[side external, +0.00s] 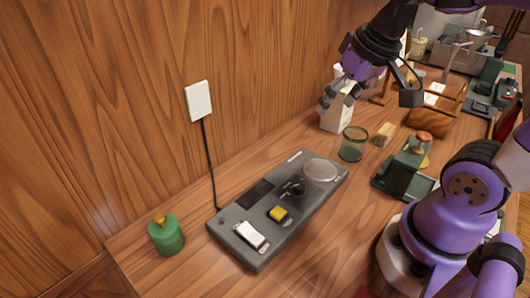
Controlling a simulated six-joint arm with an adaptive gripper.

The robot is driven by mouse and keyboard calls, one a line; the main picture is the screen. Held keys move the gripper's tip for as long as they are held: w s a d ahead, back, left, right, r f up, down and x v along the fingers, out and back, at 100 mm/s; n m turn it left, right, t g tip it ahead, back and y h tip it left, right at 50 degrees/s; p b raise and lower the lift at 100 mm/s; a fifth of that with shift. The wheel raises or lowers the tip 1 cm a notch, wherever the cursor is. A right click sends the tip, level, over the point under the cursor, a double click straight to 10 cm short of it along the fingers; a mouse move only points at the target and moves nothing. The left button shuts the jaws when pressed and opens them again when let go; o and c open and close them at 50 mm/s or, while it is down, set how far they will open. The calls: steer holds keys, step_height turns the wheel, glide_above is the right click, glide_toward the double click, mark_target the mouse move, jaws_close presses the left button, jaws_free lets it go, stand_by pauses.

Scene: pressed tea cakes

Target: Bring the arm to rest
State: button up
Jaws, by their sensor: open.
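My gripper (335,98) is in the upper right part of the side view, at the end of my purple and black arm. It is held in the air above the wooden counter (310,283), with its dark fingers apart and pointing down and left. No held thing shows between the fingers. A white container (335,114) stands behind and below the fingers in the picture. I cannot tell the exact gap between them.
A grey panel device (240,240) with a round plate, a yellow button and a white switch lies on the counter. A green canister (166,238) stands left. A glass (352,146) and green stand (398,178) are right. Wooden racks and other equipment fill the back right.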

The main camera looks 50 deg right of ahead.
steer(key=a+n, duration=0.1)
steer(key=s+a+n, duration=0.1)
steer(key=a, duration=0.1)
steer(key=s+a+f+n+t, duration=0.1)
steer(key=shift+s+a+y, duration=0.1)
steer(key=shift+a+y, duration=0.15)
steer(key=shift+y, duration=0.15)
